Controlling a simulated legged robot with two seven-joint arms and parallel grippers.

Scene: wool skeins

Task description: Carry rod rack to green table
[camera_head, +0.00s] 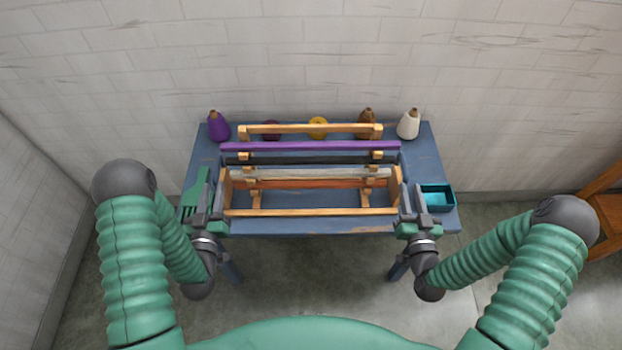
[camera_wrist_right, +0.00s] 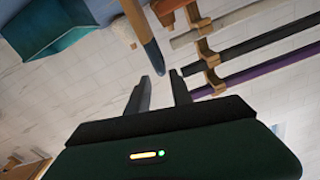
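The rod rack (camera_head: 310,212) is a light wooden frame on the blue table (camera_head: 432,160). It bears a purple rod (camera_head: 310,146), a black rod, a grey rod and an orange-brown rod. My left gripper (camera_head: 210,192) is by the rack's left end, its two fingers apart. My right gripper (camera_head: 411,190) is by the rack's right end. In the right wrist view its fingers (camera_wrist_right: 162,84) are apart with nothing between them. No green table is in view.
A teal box (camera_head: 437,197) stands right of the rack, and a green flat tool (camera_head: 193,195) lies to its left. Purple (camera_head: 218,127) and white (camera_head: 409,124) cones and other yarn stand along the back. A wooden piece of furniture (camera_head: 604,212) is at far right. Walls close off back and left.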

